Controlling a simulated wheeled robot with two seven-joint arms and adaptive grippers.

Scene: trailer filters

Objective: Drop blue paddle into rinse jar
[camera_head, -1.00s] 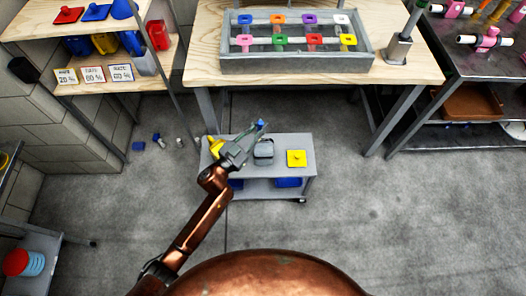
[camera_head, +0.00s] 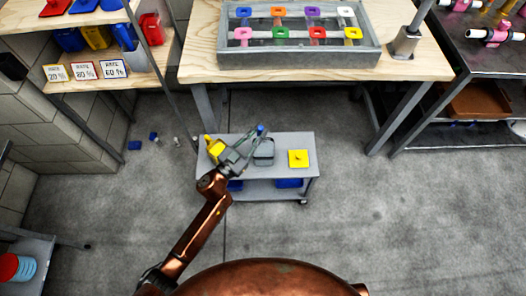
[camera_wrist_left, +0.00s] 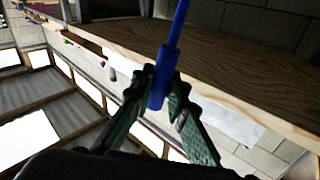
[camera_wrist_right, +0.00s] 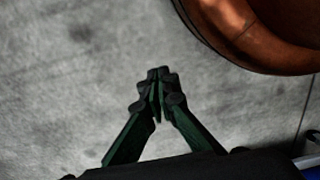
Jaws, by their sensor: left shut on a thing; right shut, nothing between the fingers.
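My left gripper (camera_head: 258,136) is shut on the blue paddle (camera_head: 261,128). In the left wrist view the blue paddle (camera_wrist_left: 166,65) stands as a blue rod with a thicker sleeve between the fingertips (camera_wrist_left: 167,95); its far end runs out of the picture. In the head view the gripper is over the small grey cart, close to a grey jar (camera_head: 264,152), which looks like the rinse jar. The paddle appears above and behind the jar; its height over it is hard to tell. My right gripper (camera_wrist_right: 156,82) is shut and empty above the floor.
The grey cart (camera_head: 284,174) also bears a yellow object (camera_head: 215,149) beside my left gripper and a yellow square piece (camera_head: 298,158). Behind stands a wooden table (camera_head: 430,66) with a grey tray (camera_head: 300,59) of coloured pieces. Small blue parts (camera_head: 134,145) lie on the floor.

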